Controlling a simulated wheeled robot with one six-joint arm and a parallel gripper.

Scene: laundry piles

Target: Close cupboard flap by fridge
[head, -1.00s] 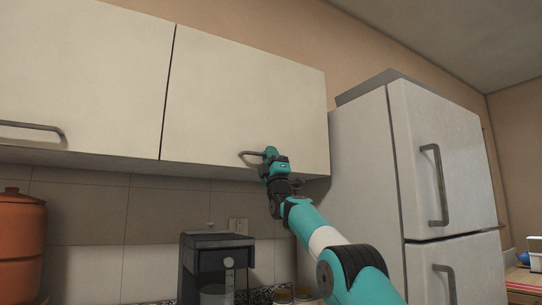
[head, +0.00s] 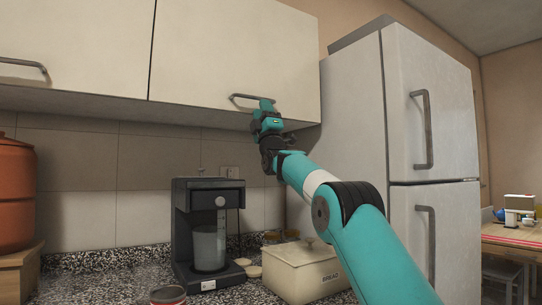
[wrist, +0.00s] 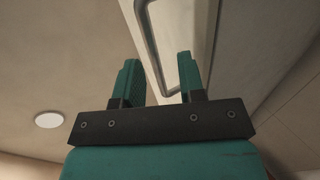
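The cupboard flap by the fridge (head: 240,50) is a cream panel at upper centre in the head view. It looks flush with the panel to its left. Its grey bar handle (head: 240,97) runs along the lower edge and also shows in the wrist view (wrist: 152,40). My teal gripper (head: 265,104) is at the handle's right part, just below and in front of it. In the wrist view my gripper's two fingers (wrist: 158,75) stand apart, with the handle bar showing between and beyond them. I cannot tell whether they touch it.
The white fridge (head: 350,120) stands right of the cupboard. A left cupboard panel (head: 90,40) adjoins the flap.

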